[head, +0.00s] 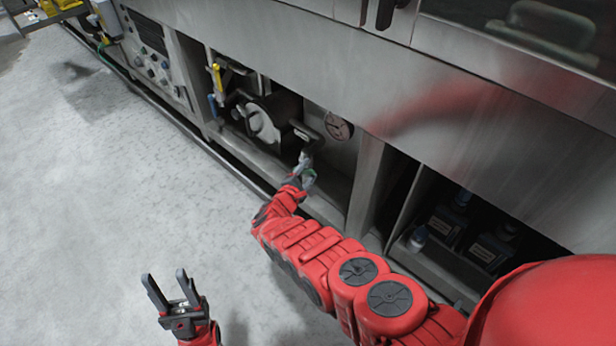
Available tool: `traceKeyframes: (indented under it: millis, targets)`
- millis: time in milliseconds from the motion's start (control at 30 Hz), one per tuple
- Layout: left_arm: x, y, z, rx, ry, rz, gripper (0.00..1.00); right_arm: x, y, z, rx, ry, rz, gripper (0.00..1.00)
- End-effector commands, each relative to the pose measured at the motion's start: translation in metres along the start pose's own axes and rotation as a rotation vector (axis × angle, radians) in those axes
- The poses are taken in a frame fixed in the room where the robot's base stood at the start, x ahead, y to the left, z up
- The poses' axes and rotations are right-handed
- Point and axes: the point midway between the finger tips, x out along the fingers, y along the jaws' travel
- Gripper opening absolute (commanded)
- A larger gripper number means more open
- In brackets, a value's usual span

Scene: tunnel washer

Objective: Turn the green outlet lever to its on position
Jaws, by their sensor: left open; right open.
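The green outlet lever (312,172) shows only as a small green patch low in the open bay of the washer. My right gripper (307,163) is right at it and hides most of it. The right gripper is open; whether its fingers touch the lever or stand around it I cannot tell. The lever's full angle is hidden. My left gripper (168,280) is open and empty, over the floor at the lower left, well apart from the washer.
The bay holds a yellow lever (217,78), a blue lever (212,105), a dark pump-like unit (265,118) and a round gauge (338,126). A post (371,190) divides it from a bay with dark bottles (490,249). The grey floor (110,180) at left is clear.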

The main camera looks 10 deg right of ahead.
Motion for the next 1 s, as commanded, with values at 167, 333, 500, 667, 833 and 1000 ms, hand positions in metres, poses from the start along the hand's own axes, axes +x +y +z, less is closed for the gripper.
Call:
traceKeyframes:
  millis: [167, 333, 500, 667, 833, 1000]
  targets:
    - [-0.0012, 0.0001, 0.0002, 0.000, 0.000, 0.000, 0.50, 0.0021, 0.0004, 0.0005, 0.000, 0.000, 0.000, 0.57]
    - [-0.0009, 0.0001, 0.0001, 0.000, 0.000, 0.000, 0.50, 0.0018, 0.0002, 0.0004, 0.000, 0.000, 0.000, 0.48]
    - [-0.0009, 0.0000, 0.0001, 0.000, 0.000, 0.000, 0.50, 0.0017, 0.0000, 0.0003, 0.000, 0.000, -0.001, 0.18]
    - [-0.0011, 0.0001, 0.0002, 0.000, 0.000, 0.000, 0.50, 0.0016, -0.0001, 0.0002, 0.000, 0.000, -0.001, 0.00]
    - [-0.0010, 0.0001, 0.0001, 0.000, 0.000, 0.000, 0.50, 0.0016, -0.0001, 0.0002, 0.000, 0.000, -0.001, 0.00]
    - [-0.0010, 0.0001, 0.0001, 0.000, 0.000, 0.000, 0.50, 0.0016, -0.0002, 0.0001, 0.000, 0.001, -0.001, 0.00]
